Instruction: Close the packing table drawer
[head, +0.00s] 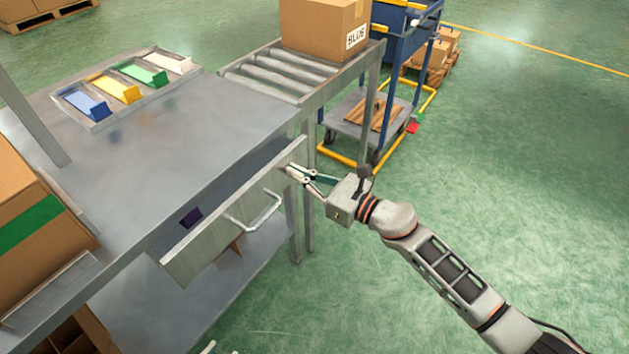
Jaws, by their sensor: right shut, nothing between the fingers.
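The packing table (190,130) has a grey metal top. Its drawer (205,248) stands pulled out at the front edge, and a dark object (191,217) shows inside. A bar handle (262,213) is on the drawer's front panel. My right gripper (292,172) is shut and empty, with its fingertips at the far right end of the drawer front, near its top corner. I cannot tell whether the fingertips touch the panel. The gripper is off the handle.
A tray with blue, yellow, green and white pieces (128,88) lies on the table. A roller conveyor (285,75) carries a cardboard box (322,28). A blue cart (405,35) stands beyond. A green-striped box (35,230) is at left. Floor at right is clear.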

